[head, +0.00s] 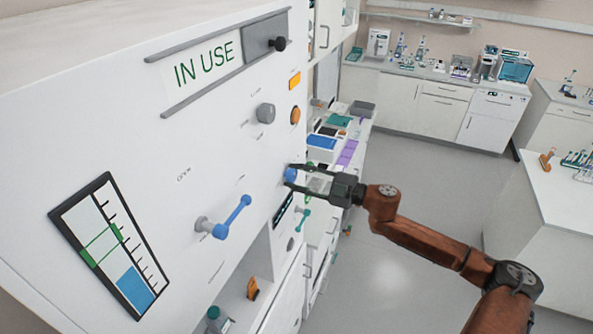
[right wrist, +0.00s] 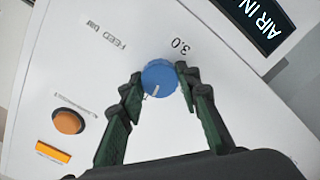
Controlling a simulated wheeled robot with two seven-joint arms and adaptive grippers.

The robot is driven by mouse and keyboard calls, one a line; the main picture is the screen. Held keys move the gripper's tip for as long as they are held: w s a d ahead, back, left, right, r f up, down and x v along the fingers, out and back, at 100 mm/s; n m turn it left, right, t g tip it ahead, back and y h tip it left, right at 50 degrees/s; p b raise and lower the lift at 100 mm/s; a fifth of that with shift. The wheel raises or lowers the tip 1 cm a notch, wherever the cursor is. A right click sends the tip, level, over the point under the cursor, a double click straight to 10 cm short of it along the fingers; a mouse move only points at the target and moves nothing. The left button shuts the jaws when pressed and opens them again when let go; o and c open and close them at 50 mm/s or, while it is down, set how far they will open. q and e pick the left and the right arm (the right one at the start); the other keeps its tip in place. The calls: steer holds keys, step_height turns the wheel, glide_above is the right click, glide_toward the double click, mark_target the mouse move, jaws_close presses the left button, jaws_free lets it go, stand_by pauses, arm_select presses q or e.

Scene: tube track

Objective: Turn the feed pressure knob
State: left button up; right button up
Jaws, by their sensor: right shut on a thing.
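The feed pressure knob is a round blue knob (head: 290,174) with a white pointer line, on the white front panel. It also shows in the right wrist view (right wrist: 159,78), beside a "FEED BAR" label (right wrist: 105,35) and a "3.0" mark (right wrist: 180,46). My right gripper (head: 298,176) reaches it from the right. In the right wrist view its two green-padded fingers (right wrist: 158,82) lie on either side of the knob, shut on it. My left gripper is not in view.
An "IN USE" slider sign (head: 207,64) is above. The floor (head: 385,275) on the right is clear.

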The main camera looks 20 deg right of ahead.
steer(key=shift+m+p, duration=0.55)
steer(key=shift+m, duration=0.75)
steer(key=o, duration=1.2)
steer(key=shift+d, duration=0.1)
steer(key=v, duration=1.2)
steer(key=shift+f, duration=0.1)
